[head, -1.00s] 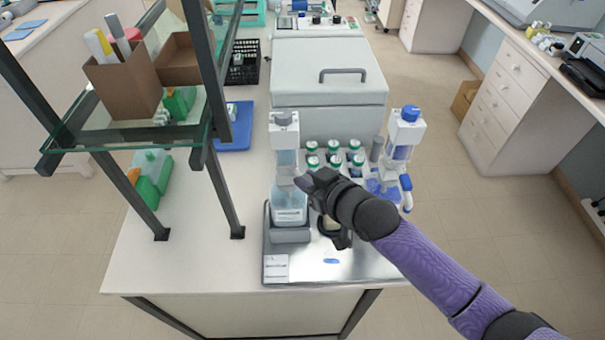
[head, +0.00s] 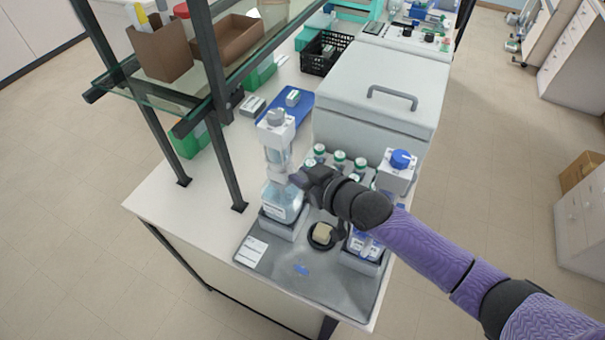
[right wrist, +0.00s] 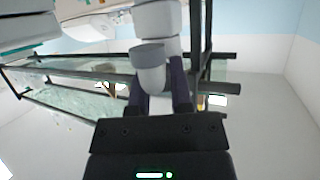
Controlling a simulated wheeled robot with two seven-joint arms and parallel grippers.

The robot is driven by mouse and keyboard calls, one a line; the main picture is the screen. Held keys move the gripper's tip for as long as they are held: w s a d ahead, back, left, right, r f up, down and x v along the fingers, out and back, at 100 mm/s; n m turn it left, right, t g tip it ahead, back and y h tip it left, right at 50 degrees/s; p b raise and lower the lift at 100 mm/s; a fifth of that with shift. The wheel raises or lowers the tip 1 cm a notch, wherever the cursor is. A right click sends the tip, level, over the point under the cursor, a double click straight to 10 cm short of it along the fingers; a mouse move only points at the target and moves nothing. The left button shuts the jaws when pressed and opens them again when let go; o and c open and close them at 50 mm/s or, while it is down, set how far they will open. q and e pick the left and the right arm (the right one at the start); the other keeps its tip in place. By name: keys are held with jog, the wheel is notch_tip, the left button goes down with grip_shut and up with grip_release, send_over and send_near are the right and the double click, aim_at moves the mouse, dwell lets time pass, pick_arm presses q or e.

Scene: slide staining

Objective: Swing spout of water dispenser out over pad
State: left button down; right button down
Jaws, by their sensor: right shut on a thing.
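The water dispenser (head: 283,200) is a clear bottle with a grey cap, upright in a grey holder at the left of a metal tray. My right gripper (head: 300,180) is at its right side, at spout height. In the right wrist view my gripper (right wrist: 160,98) is shut on the pale grey spout (right wrist: 151,78), with a dark finger on each side. In the head view the spout is mostly hidden by the gripper. The pad (head: 322,232), a beige block in a round black dish, lies on the tray below and right of the gripper. My left gripper is not in view.
A blue-capped dispenser (head: 398,170) stands at the right of the tray (head: 318,283), partly behind my right arm. Several green-capped bottles (head: 340,160) stand behind. A grey lidded box (head: 380,90) is farther back. A glass shelf frame (head: 215,105) rises at the left.

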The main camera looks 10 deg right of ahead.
dwell(0.4)
jog(key=c, duration=0.5)
grip_release()
notch_tip(320, 180, up, 10)
jog(key=shift+r+p, duration=0.1)
jog(key=shift+p, duration=0.65)
jog(key=shift+c, duration=0.4)
